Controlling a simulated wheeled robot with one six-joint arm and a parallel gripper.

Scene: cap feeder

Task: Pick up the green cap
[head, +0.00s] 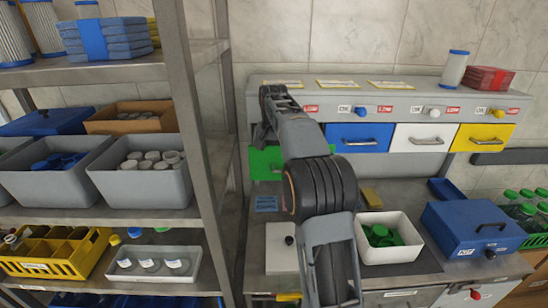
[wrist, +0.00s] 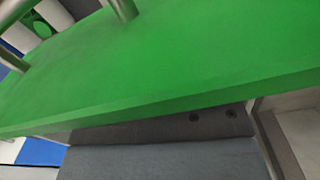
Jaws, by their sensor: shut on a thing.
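A green drawer front (head: 262,163) shows left of my arm in the head view, lower than the neighbouring blue drawer, and looks pulled out. It fills much of the wrist view (wrist: 170,70), with metal handle posts (wrist: 122,8) at the top. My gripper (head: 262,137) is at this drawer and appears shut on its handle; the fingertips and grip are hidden. No green cap shows in the gripper or inside the drawer, whose inside is hidden. Several green caps (head: 380,236) lie in a white bin on the bench, right of my arm.
Blue (head: 350,131), white (head: 420,130) and yellow (head: 480,131) drawers line the console. A blue box (head: 455,240) stands right of the white bin (head: 412,254). A metal shelf post (head: 195,130) rises left of my arm.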

